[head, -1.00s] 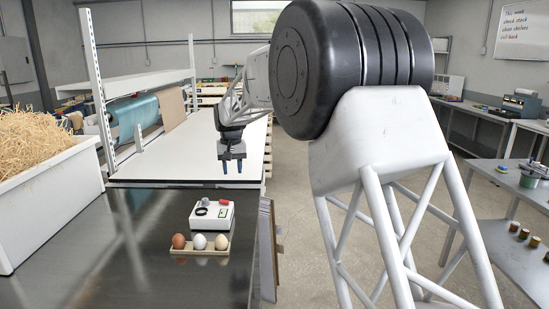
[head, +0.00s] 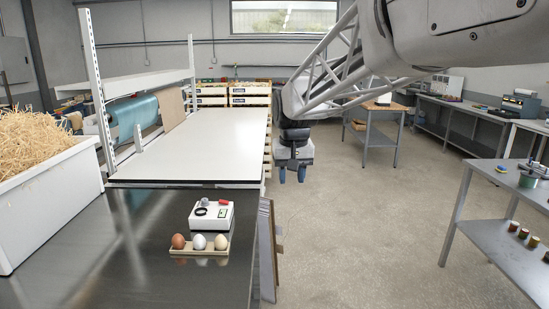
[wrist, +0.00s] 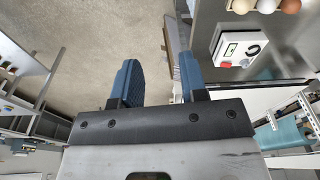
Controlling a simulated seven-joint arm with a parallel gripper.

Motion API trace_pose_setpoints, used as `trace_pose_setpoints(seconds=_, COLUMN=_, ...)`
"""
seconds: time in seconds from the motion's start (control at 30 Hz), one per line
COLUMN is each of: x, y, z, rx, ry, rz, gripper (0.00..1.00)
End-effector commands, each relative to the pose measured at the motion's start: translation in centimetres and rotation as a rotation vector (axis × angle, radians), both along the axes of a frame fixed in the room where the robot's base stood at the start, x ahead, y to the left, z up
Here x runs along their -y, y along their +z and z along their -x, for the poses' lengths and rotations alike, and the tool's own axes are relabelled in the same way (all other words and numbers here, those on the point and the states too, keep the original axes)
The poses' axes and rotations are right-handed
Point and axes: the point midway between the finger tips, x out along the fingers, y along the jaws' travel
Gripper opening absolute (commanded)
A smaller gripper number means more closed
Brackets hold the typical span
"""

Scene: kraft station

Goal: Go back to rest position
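My gripper (head: 291,174) hangs fingers-down over the open floor, just right of the white-topped table, in the head view. In the wrist view its two blue fingers (wrist: 161,82) stand apart with bare floor and the table's edge between them. It is open and holds nothing. My arm reaches in from the upper right of the head view.
A wooden holder (head: 181,252) with three eggs and a white device (head: 212,214) sit on the dark metal table (head: 110,260). A straw-filled white bin (head: 45,200) is at left. Flat panels (head: 266,250) stand at the table's right side. The floor (head: 370,220) is clear.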

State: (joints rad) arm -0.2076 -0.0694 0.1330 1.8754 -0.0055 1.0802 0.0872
Motion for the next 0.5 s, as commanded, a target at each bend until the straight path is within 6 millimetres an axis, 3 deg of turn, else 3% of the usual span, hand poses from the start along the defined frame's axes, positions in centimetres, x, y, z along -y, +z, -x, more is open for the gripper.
trace_pose_setpoints(seconds=0.5, x=7.1, y=-0.9, z=13.3, rx=0.043, ry=-0.054, rz=-0.002, gripper=0.40)
